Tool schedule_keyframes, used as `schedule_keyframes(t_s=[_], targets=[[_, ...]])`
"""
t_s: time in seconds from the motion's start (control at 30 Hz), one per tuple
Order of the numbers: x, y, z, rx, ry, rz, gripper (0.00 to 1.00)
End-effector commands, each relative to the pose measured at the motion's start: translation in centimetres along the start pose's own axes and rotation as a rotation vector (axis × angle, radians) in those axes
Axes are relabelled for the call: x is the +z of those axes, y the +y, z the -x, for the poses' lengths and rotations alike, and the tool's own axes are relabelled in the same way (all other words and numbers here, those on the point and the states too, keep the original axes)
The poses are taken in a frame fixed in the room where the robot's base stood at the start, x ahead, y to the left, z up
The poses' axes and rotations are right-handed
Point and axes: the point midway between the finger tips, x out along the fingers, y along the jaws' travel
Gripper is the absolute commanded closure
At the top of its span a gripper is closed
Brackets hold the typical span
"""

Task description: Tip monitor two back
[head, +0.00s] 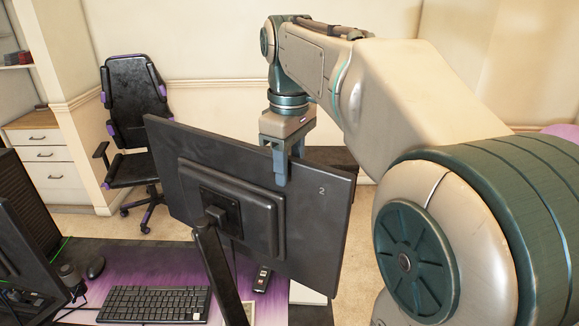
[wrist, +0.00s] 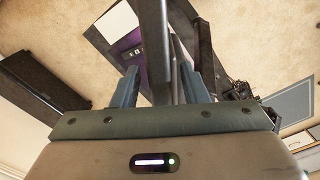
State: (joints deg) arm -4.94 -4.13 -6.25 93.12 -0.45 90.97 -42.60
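Monitor two (head: 320,225), a black panel marked "2", shows its back in the head view and looks tilted. Its stand arm (head: 215,265) runs down from the mount. My gripper (head: 281,172) points down over the panel's top edge, with one finger in front of its back. In the wrist view, the panel's edge (wrist: 158,45) runs between the two fingers of my gripper (wrist: 158,75), one on each side. The fingers are apart, and gaps seem to show beside the edge. The far finger is hidden behind the panel in the head view.
A keyboard (head: 155,303) and a mouse (head: 94,267) lie on the purple and black desk mat (head: 150,258). Another black monitor (head: 30,255) stands at the left. A black chair (head: 135,110) and a drawer cabinet (head: 45,160) are behind the desk.

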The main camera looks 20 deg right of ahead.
Motion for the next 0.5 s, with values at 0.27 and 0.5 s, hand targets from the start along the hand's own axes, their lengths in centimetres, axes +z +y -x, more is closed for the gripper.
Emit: schedule_keyframes(t_s=[0.27,0.5], targets=[[0.02,-0.02,-0.85,0.0,0.0,0.0,0.6],[0.01,-0.02,-0.83,0.0,0.0,0.0,0.85]])
